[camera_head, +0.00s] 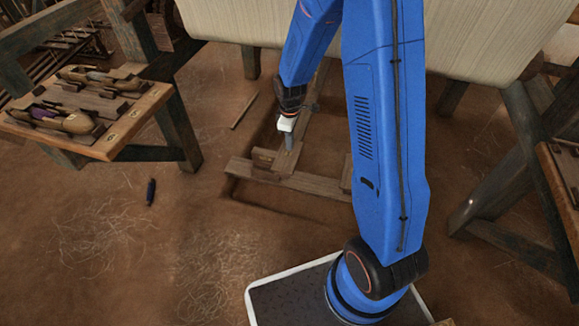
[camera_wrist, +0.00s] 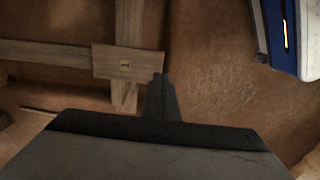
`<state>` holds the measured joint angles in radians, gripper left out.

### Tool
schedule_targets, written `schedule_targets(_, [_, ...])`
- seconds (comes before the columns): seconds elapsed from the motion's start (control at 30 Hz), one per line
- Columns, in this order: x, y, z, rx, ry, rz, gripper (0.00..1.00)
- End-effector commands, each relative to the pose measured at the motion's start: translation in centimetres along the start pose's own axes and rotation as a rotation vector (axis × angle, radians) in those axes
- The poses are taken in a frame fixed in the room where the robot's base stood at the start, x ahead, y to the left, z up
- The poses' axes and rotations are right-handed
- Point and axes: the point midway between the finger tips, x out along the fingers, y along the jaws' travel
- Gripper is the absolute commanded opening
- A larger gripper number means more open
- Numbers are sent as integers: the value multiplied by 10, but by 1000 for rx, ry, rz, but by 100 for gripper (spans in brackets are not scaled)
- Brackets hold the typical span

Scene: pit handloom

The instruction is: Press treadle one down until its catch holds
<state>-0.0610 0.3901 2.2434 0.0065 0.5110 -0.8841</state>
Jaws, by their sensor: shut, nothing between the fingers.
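Treadle one is a wooden bar with a wider foot plate (camera_wrist: 127,62) carrying a small yellow mark that looks like a 1. In the head view, its bar (camera_head: 312,118) runs from under the cloth down to the plate, low over the pit in the floor. My gripper (camera_head: 289,141) is shut and empty, pointing down at the plate end. I cannot make out a catch.
A wooden crossbar (camera_head: 300,182) lies across the pit's near side. Another wooden piece (camera_head: 346,174) is partly hidden behind my arm. A side bench with shuttles (camera_head: 125,121) stands left, loom posts (camera_head: 505,185) stand right, and pale cloth (camera_head: 460,38) hangs above. A dark small object (camera_head: 151,191) lies on the floor.

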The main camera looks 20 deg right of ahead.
Motion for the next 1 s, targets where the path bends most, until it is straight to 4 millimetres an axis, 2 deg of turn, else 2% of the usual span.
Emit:
schedule_targets(0.47, [6,0,0,-4,-1,-1,0])
schedule_targets(0.63, [25,0,0,-3,-3,-3,0])
schedule_targets(1.0, [83,0,0,-3,-3,-4,0])
